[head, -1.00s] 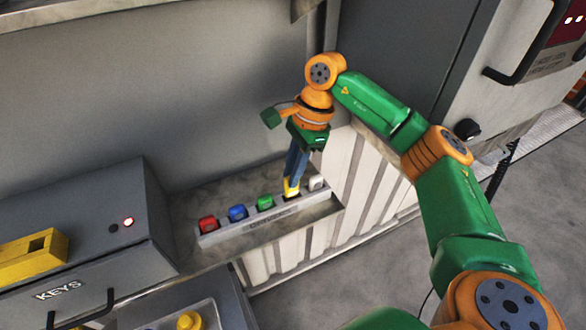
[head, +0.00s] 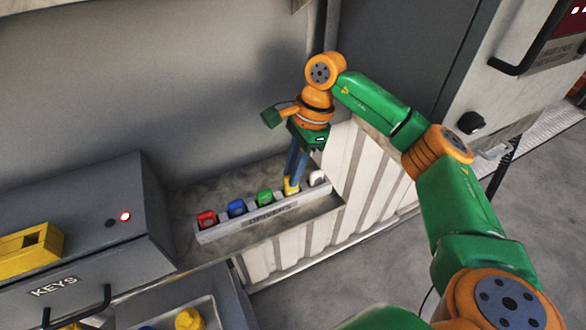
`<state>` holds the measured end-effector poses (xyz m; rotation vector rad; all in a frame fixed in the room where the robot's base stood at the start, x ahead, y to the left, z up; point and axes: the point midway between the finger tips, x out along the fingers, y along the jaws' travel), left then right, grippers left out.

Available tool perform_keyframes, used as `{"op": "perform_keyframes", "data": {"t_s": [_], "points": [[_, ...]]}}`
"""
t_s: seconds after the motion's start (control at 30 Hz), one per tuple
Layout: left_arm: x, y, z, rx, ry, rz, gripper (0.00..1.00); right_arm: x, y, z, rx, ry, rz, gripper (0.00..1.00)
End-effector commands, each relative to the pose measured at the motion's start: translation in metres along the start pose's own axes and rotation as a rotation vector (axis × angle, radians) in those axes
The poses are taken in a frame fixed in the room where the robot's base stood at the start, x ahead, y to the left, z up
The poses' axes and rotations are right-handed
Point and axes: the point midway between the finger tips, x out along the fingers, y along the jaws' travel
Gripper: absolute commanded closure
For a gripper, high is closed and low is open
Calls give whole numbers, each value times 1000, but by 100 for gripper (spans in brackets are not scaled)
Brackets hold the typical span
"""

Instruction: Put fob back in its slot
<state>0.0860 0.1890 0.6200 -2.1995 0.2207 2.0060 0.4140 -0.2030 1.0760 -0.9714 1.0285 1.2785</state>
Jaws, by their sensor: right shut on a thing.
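A grey rack labelled DRIVERS (head: 233,233) sits on a ledge at the centre. It holds a red fob (head: 207,219), a blue fob (head: 236,207), a green fob (head: 265,197) and a white fob (head: 317,178). My right gripper (head: 292,182) points down at the rack between the green and white fobs. It is shut on a yellow fob (head: 291,189), which is at the rack's slot there. The fingers partly hide the fob, and I cannot tell how deep it sits. My left gripper is not in view.
A grey KEYS box (head: 90,225) with a red light and a yellow block (head: 30,245) stands at the left. Below it is an open drawer or tray with a yellow knob-like thing (head: 189,319). A grey wall rises behind the rack.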

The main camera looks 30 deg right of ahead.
Motion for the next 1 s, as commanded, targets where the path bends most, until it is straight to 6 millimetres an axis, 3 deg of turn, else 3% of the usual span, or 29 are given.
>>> {"op": "perform_keyframes", "data": {"t_s": [0.3,0.93,0.97,1.0], "points": [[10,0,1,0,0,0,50,13,0,-4,0,0,0,100],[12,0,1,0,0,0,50,16,0,-4,0,0,0,100],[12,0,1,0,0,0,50,16,0,-4,0,0,0,79],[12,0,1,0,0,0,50,16,0,-4,0,0,0,68]]}}
